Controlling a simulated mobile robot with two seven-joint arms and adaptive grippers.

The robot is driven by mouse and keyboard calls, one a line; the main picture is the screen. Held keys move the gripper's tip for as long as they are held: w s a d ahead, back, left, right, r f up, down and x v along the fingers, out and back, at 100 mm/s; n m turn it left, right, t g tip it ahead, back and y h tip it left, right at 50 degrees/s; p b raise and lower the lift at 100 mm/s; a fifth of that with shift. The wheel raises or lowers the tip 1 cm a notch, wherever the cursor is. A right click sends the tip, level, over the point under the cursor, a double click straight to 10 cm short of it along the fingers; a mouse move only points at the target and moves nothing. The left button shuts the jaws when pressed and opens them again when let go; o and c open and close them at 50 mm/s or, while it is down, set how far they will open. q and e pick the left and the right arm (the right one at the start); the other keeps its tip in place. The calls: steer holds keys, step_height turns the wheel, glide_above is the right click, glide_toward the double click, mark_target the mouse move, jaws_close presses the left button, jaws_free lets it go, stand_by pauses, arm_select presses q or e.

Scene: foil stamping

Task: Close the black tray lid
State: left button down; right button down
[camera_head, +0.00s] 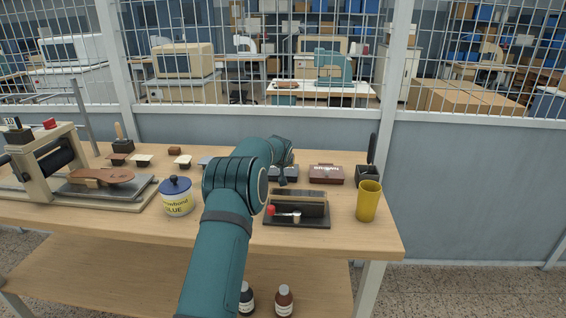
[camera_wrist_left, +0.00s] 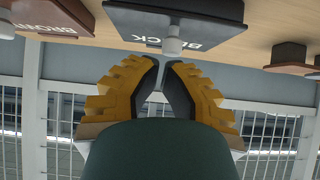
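The black tray lies on the wooden bench. In the left wrist view its dark flat top with the BLACK label (camera_wrist_left: 190,40) and a pale knob shows just past my fingertips. In the head view the tray (camera_head: 287,175) is partly hidden behind my left arm. The lid looks flat and down, though the arm hides part of it. My left gripper (camera_wrist_left: 163,64) has its yellow-and-black fingertips nearly together with nothing between them, close to the knob; I cannot tell whether they touch it. My right gripper is in neither view.
The brown tray (camera_head: 326,174) stands to the right, then a dark box with its lid raised (camera_head: 367,174) and a yellow cup (camera_head: 368,202). A dark stand with a red-tipped tool (camera_head: 300,211) lies in front. A glue pot (camera_head: 176,197) and stamping press (camera_head: 60,172) stand left.

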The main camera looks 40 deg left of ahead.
arm_select(q)
steer(key=shift+d+r, duration=0.1)
stand_by(0.3)
steer(key=v, duration=1.2)
